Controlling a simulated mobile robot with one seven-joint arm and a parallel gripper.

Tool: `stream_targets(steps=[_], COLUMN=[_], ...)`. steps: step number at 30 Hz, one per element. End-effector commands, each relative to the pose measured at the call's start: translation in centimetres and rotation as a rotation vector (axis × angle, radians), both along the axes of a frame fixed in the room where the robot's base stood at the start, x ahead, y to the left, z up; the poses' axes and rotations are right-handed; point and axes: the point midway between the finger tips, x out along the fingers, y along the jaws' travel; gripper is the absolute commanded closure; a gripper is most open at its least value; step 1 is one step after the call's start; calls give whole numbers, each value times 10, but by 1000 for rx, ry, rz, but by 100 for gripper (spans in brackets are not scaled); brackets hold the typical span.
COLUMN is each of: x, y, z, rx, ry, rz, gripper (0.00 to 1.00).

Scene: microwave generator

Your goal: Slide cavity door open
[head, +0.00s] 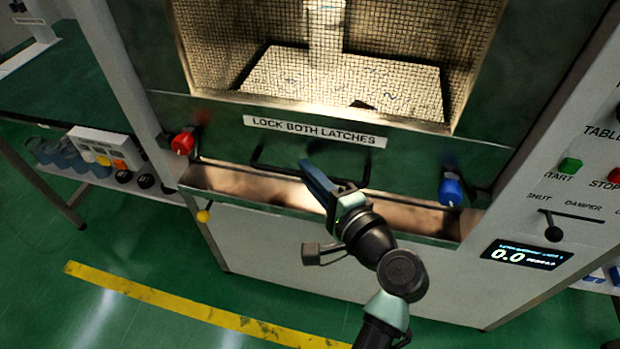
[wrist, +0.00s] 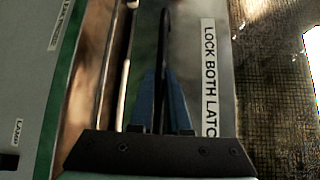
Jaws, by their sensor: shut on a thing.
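The cavity door (head: 420,150) is a green panel with a mesh window (head: 330,60) and a label reading LOCK BOTH LATCHES (head: 315,131). Its black bar handle (head: 262,154) runs below the label. My gripper (head: 312,172) is shut on the handle near its middle, and its fingers hide part of the bar. In the wrist view the blue fingers (wrist: 161,100) close around the dark handle bar (wrist: 165,40). A brown strip (head: 240,184) shows below the door's lower edge. A red knob (head: 183,142) is at the door's left and a blue knob (head: 451,190) at its right.
A control panel with START and STOP buttons (head: 570,165), a damper lever (head: 552,232) and a display (head: 526,254) is at the right. A yellow knob (head: 203,215) sticks out lower left. A side bench (head: 60,80) stands left.

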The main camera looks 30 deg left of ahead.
Motion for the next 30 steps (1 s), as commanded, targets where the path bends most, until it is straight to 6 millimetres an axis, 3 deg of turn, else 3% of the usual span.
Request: stream_targets(steps=[1, 30], x=[1, 1], y=[-1, -1], z=[32, 306], rx=[2, 4], ry=[-5, -7], rz=[-4, -4], gripper=[100, 100])
